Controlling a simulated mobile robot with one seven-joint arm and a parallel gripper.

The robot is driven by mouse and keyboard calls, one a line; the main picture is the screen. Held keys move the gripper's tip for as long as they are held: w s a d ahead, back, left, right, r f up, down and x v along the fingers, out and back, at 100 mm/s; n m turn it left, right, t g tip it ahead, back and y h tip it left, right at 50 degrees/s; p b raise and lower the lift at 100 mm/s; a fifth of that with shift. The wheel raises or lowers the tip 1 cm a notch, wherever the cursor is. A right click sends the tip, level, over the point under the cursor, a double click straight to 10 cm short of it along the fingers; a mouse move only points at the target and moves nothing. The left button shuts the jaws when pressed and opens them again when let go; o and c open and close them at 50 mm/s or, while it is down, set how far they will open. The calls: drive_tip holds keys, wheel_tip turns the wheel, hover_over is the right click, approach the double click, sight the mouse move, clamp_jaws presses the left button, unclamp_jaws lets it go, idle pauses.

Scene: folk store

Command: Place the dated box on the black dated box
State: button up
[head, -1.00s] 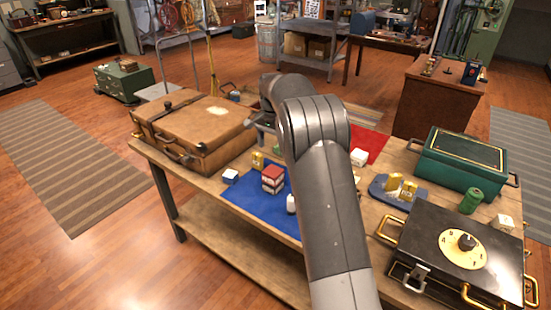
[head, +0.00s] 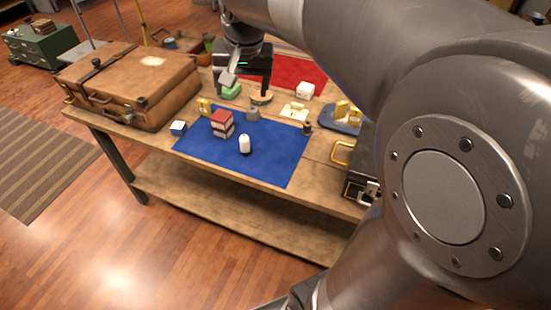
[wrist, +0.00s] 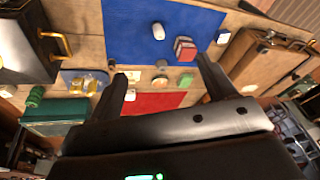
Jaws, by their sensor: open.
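No date marking is readable on any box, so I cannot tell which is the dated box or the black dated box. A red and white box stack (head: 222,123) stands on the blue cloth (head: 270,150); it also shows in the wrist view (wrist: 185,48). A small blue and white box (head: 178,128) is at the cloth's left. A white box (head: 305,90) lies near the red cloth. A black case (wrist: 25,45) is at the table's other end, mostly hidden by my arm in the head view. My gripper (head: 244,92) is open, pointing down above the table's back, near a green item (head: 232,91).
A brown suitcase (head: 130,85) fills the table's left end. A white bottle (head: 245,145) stands on the blue cloth. Yellow boxes (head: 348,112) sit on a blue tray. The blue cloth's front is clear.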

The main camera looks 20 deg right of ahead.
drive_tip(key=s+f+n+t, duration=0.1)
drive_tip(key=s+f+n, duration=0.1)
drive_tip(key=s, duration=0.7)
drive_tip(key=s+f+n+t, duration=0.1)
drive_tip(key=s+f, duration=0.2)
drive_tip(key=s, duration=0.6)
drive_tip(key=shift+s+n, duration=0.35)
drive_tip(key=shift+n, duration=0.05)
